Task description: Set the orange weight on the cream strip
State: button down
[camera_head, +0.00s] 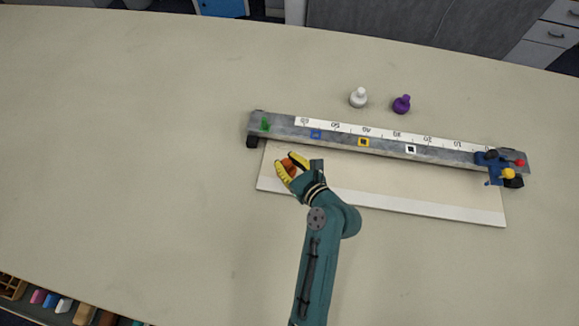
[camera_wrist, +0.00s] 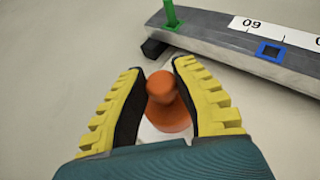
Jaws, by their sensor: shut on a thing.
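The orange weight (camera_head: 289,167) is between the yellow-padded fingers of my gripper (camera_head: 291,163). In the wrist view the orange weight (camera_wrist: 168,115), a knobbed piece, sits between both fingers of my gripper (camera_wrist: 158,72), which is shut on it. The fingers and palm hide part of the weight. A cream strip (camera_head: 440,183) lies along the front of the grey track, with a white band (camera_head: 430,212) along its near edge. My gripper is over the left end of this strip. A white patch shows below the weight; I cannot tell whether the weight touches it.
The grey track (camera_head: 385,152) carries a numbered scale (camera_head: 350,127) and coloured square markers, with a green piece (camera_head: 265,124) at its left end and a blue device (camera_head: 490,165) at its right. White (camera_head: 358,98) and purple (camera_head: 401,104) weights stand behind. The table's left is clear.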

aim_at(291, 173)
jog(key=shift+w+f+b, duration=0.1)
jog(key=shift+f+b, duration=0.25)
jog(key=shift+f, duration=1.45)
jog(key=c, duration=1.3)
grip_release()
jog(key=shift+f, duration=0.35)
jog(key=o, duration=0.4)
jog(key=shift+c, duration=0.2)
